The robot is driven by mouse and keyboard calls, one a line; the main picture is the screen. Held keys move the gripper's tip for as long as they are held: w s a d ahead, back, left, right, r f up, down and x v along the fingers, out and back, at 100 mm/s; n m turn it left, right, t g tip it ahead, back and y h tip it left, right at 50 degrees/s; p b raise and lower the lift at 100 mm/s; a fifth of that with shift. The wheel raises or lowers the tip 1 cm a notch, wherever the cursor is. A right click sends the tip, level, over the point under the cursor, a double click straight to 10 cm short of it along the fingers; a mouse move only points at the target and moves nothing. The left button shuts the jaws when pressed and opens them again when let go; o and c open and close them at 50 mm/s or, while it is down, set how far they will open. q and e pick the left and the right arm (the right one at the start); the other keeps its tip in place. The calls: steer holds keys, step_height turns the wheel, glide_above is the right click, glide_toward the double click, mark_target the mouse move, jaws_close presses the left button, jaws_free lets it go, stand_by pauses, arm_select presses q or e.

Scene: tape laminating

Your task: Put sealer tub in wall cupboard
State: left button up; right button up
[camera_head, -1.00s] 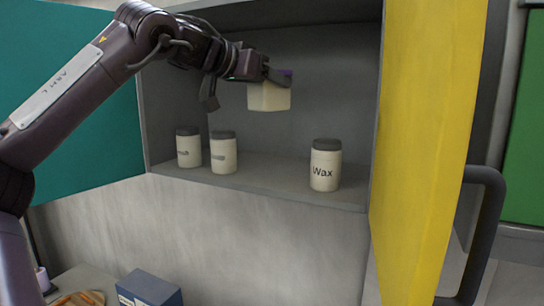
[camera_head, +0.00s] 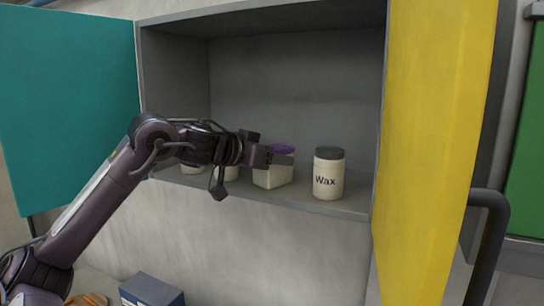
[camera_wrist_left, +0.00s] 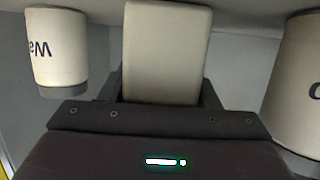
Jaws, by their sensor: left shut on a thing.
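The sealer tub (camera_head: 272,178) is a cream, squarish tub with a purple lid. It is at the shelf of the open wall cupboard (camera_head: 295,110), left of the Wax jar; whether its base touches the shelf is hard to tell. My left gripper (camera_head: 268,156) is shut on the tub near its top. In the left wrist view the tub (camera_wrist_left: 167,50) sits between the fingers (camera_wrist_left: 160,92), with a jar on each side. My right gripper is not in view.
The Wax jar (camera_head: 328,175) stands right of the tub, close by. Two cream jars at the left are mostly hidden behind my arm. A teal door (camera_head: 70,90) and a yellow door (camera_head: 430,140) stand open. A blue box (camera_head: 150,289) lies below.

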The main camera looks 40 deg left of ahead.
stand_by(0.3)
arm_select(q)
steer(key=o, duration=1.2)
steer(key=shift+f, duration=0.15)
steer(key=b+v, duration=1)
steer(key=v, duration=0.2)
